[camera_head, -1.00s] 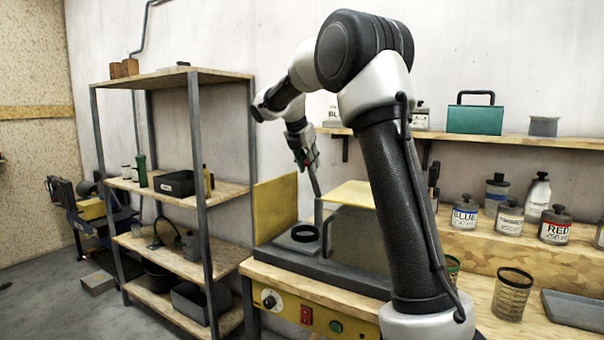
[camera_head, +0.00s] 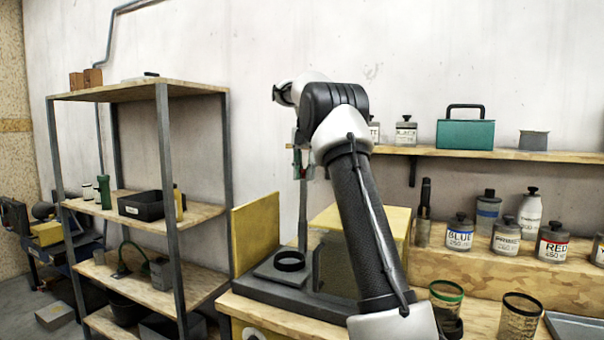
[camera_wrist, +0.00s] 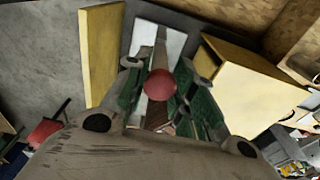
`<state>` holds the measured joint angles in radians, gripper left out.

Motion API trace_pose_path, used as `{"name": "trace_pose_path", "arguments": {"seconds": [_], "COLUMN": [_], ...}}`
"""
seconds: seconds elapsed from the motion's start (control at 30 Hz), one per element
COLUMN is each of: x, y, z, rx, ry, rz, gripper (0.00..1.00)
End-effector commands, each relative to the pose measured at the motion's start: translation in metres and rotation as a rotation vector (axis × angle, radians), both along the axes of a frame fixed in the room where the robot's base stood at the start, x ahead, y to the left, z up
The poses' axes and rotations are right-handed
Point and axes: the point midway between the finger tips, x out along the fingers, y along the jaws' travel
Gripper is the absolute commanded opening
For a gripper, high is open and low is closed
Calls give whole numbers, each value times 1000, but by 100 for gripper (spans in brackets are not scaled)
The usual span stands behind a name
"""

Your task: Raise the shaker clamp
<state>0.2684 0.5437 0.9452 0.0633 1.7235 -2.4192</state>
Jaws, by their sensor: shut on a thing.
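The shaker is a dark grey base (camera_head: 330,305) on the wooden bench, with a raised grey plate and a black ring (camera_head: 290,261) on it. The shaker clamp (camera_head: 303,215) shows as a thin grey bar standing nearly upright behind the ring. My gripper (camera_head: 299,168) is at the bar's upper end, pointing down. In the wrist view, a red ball knob (camera_wrist: 161,84) on the clamp bar sits between the green-padded fingers of my gripper (camera_wrist: 160,92), which are shut on it. The bar's lower end is partly hidden by the ring and plate.
Yellow panels stand left (camera_head: 256,232) and right (camera_head: 365,222) of the clamp. A metal-framed shelf (camera_head: 165,150) is to the left. Labelled bottles (camera_head: 459,234) and mesh cups (camera_head: 519,315) stand to the right. Open air lies above the shaker.

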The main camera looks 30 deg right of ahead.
Motion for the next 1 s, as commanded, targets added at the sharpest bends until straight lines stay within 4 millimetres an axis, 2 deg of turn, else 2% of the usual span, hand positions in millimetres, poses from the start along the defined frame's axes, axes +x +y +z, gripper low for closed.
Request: {"name": "trace_pose_path", "arguments": {"seconds": [0.43, 0.47, 0.57, 1.0], "x": [1, 1, 1, -1], "y": [-3, -4, -3, 1], "z": [-2, -2, -2, 0], "rx": [5, 5, 5, -13], "ry": [5, 5, 5, -7], "rz": [-4, -4, -4, -1], "gripper": [0, 29, 47, 48]}}
